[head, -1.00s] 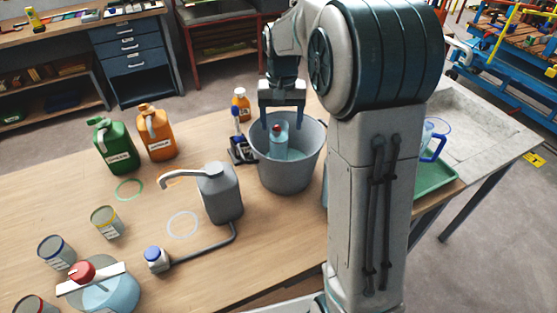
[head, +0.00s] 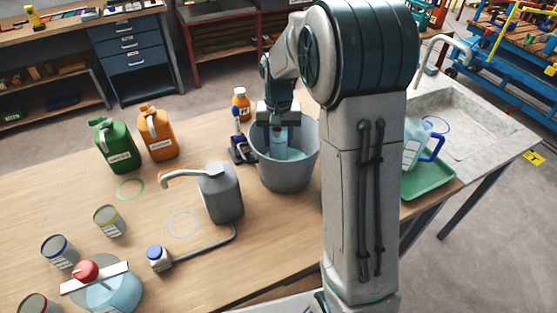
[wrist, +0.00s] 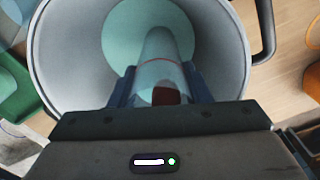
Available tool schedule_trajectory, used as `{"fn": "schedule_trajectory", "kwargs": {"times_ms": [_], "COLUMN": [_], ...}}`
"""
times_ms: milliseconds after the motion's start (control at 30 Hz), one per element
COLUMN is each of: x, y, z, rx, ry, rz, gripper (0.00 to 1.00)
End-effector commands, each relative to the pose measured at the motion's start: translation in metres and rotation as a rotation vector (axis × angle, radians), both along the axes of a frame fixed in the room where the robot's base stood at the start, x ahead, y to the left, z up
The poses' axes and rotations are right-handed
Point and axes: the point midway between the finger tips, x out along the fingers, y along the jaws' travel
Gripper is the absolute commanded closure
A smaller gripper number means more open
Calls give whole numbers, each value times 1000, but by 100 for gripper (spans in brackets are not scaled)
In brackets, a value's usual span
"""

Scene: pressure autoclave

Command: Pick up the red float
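The red-topped float stands as a pale translucent cylinder (head: 277,146) in the grey bucket (head: 286,178), over bluish liquid. In the wrist view the cylinder (wrist: 161,62) has a thin red ring and a dark red piece near my palm. My gripper (head: 277,135) is above and partly inside the bucket mouth, pointing down. Its two blue fingers (wrist: 160,86) are on either side of the cylinder, close to its walls. I cannot tell whether they touch it. The finger tips are partly hidden behind the cylinder and palm.
A green tray (head: 430,178) holds a jug on the right.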

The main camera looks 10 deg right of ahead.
Motion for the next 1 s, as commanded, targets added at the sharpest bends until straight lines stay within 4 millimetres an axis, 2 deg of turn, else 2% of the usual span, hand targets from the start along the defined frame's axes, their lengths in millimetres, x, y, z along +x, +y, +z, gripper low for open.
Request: {"fn": "schedule_trajectory", "kwargs": {"times_ms": [267,367,700,800,1000], "x": [0,1,1,1,0], "y": [0,0,0,0,0], "z": [2,9,72,87,104], "rx": [0,0,0,0,0], "ry": [-2,-3,-6,-5,-2], "rz": [0,0,0,0,0], "gripper": [100,100,100,100,100]}}
